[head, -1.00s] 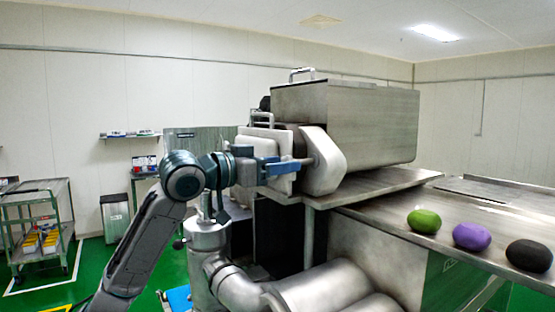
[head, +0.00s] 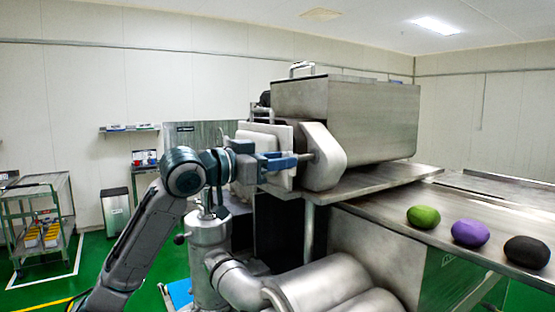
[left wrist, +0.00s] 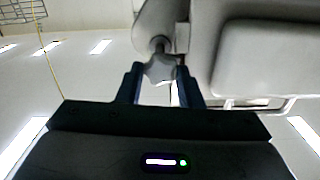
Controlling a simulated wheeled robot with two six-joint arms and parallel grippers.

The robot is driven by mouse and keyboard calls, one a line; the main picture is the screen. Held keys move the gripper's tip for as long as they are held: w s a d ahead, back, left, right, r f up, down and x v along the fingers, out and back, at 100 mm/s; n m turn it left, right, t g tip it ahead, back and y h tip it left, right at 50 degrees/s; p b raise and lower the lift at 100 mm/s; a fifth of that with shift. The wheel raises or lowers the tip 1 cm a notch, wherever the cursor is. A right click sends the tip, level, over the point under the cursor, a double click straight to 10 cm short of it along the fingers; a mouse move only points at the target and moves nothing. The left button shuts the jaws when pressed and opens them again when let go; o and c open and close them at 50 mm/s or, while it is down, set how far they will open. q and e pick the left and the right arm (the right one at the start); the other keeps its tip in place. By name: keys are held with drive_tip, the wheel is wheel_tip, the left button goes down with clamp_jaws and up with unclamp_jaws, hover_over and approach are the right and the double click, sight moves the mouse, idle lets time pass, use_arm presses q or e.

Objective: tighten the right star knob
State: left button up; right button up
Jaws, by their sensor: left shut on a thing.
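The star knob (left wrist: 160,70) is pale, with rounded lobes, on a short shaft that runs up to the machine's white housing in the left wrist view. My left gripper (left wrist: 163,78) is shut on it, with one dark blue finger on each side. In the head view my left gripper (head: 294,161) reaches in from the left and points at the white end housing (head: 324,158) of the encrusting machine. The knob is mostly hidden there by the fingers; a short shaft shows between them and the housing. My right gripper is out of view.
The machine's steel hopper (head: 350,118) stands above the housing. Green (head: 423,217), purple (head: 470,233) and black (head: 526,251) lumps lie on the steel table (head: 395,228) at right.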

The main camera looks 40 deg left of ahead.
use_arm(q)
drive_tip(key=o, duration=1)
drive_tip(key=b+v, duration=0.9)
drive_tip(key=v, duration=0.1)
drive_tip(key=shift+s+a, duration=0.15)
drive_tip(key=shift+s, duration=0.25)
